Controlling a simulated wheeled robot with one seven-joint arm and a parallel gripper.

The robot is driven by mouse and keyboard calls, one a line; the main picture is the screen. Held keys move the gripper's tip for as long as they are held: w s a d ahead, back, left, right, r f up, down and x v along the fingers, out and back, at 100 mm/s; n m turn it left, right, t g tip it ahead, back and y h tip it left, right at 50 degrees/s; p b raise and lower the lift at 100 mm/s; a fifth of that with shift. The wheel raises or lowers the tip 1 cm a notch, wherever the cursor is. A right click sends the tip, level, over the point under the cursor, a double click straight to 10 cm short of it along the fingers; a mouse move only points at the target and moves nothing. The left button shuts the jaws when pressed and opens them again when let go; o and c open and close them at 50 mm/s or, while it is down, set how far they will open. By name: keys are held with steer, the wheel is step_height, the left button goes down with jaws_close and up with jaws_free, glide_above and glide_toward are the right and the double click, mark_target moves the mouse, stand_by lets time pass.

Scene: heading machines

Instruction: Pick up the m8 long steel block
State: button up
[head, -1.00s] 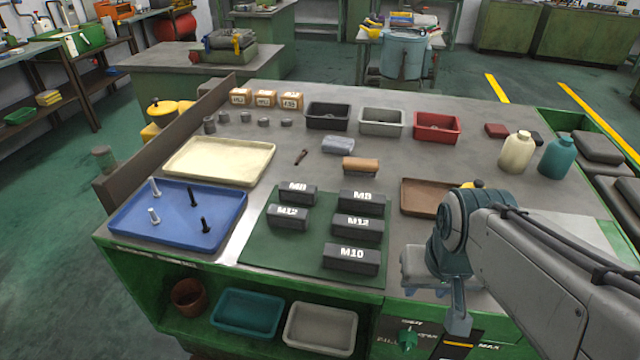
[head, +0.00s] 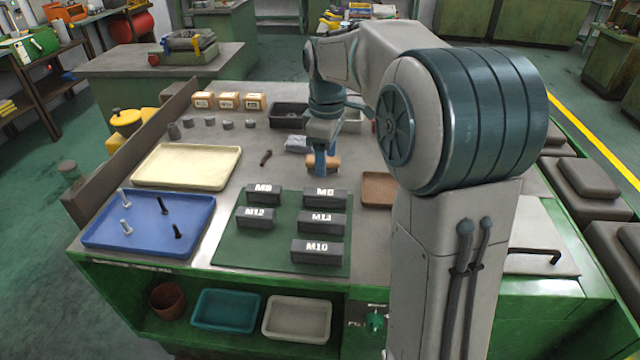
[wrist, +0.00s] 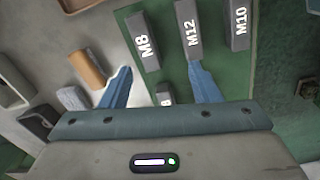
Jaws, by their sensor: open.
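The long M8 steel block (head: 325,198) is a dark block with a white label at the back right of the green mat (head: 230,252). In the wrist view the long M8 block (wrist: 142,42) lies just beyond my fingertips. My gripper (head: 322,172) is open and empty, pointing down by the brown roll behind the mat. In the wrist view its blue fingers (wrist: 158,70) are spread, with the short M8 block (wrist: 165,94) partly hidden below. The long M12 block (head: 322,223) and M10 block (head: 317,251) stand in front of the long M8 block.
A brown roll (wrist: 86,70) lies beside the left finger in the wrist view. The short M12 block (head: 256,218) is on the mat's left. A blue tray with bolts (head: 150,238) and a cream tray (head: 186,165) stand left. My arm hides the bench's right part.

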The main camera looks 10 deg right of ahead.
steer(key=w+n, duration=0.2)
steer(key=w, duration=0.1)
glide_above(325, 192)
steer(key=f, duration=0.8)
steer(key=shift+w+a+f+p, duration=0.25)
steer(key=shift+w+a+p, duration=0.05)
steer(key=shift+p, duration=0.1)
steer(key=shift+s+d+f+p, duration=0.15)
steer(key=shift+f+p, duration=0.15)
steer(key=shift+f, duration=1.1)
steer(key=shift+s+d+f+p, duration=0.15)
steer(key=shift+f+p, duration=0.1)
steer(key=shift+f, duration=1.1)
steer(key=c, duration=1.2)
steer(key=shift+r, duration=0.1)
jaws_close()
